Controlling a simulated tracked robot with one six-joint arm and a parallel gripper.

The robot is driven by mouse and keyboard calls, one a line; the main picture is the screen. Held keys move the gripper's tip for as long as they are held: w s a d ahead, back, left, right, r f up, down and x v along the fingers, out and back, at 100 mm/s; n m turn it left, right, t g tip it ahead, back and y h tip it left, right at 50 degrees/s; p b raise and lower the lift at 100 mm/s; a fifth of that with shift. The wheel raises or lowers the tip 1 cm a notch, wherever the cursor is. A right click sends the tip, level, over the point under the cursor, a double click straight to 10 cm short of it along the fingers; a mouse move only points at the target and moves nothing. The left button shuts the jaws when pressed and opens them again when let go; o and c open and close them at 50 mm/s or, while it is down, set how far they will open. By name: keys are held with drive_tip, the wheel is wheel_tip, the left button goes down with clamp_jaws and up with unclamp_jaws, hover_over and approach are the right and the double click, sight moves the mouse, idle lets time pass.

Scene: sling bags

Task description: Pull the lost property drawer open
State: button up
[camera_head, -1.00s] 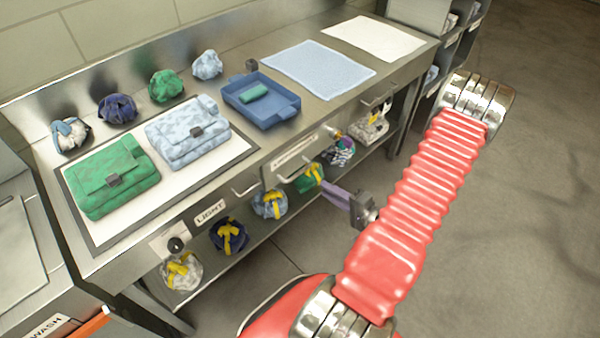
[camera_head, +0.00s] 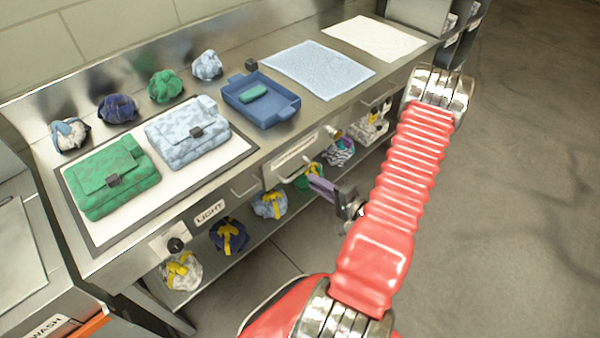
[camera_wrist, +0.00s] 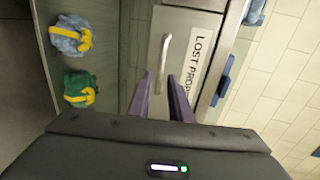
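The lost property drawer (camera_head: 272,174) is a steel front under the counter in the head view and looks shut. Its label (camera_wrist: 197,62) reads "LOST PROP" in the wrist view, the rest being cut off. Its bar handle (camera_wrist: 164,48) also shows there. My gripper (camera_wrist: 160,78) has two purple fingers, apart and empty. In the wrist view the lower part of the handle appears between the fingertips; I cannot tell whether they touch it.
Another drawer marked LIGHT (camera_head: 209,213) is to the left. A lower shelf holds several bundles with yellow ties, such as a blue one (camera_head: 270,204). On the counter are a green bag (camera_head: 115,175), a light blue bag (camera_head: 180,138) and a blue tray (camera_head: 262,112). The floor at right is clear.

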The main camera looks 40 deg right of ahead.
sight(299, 171)
drive_tip(key=shift+x, duration=4.15)
drive_tip(key=shift+c, duration=0.4)
clamp_jaws()
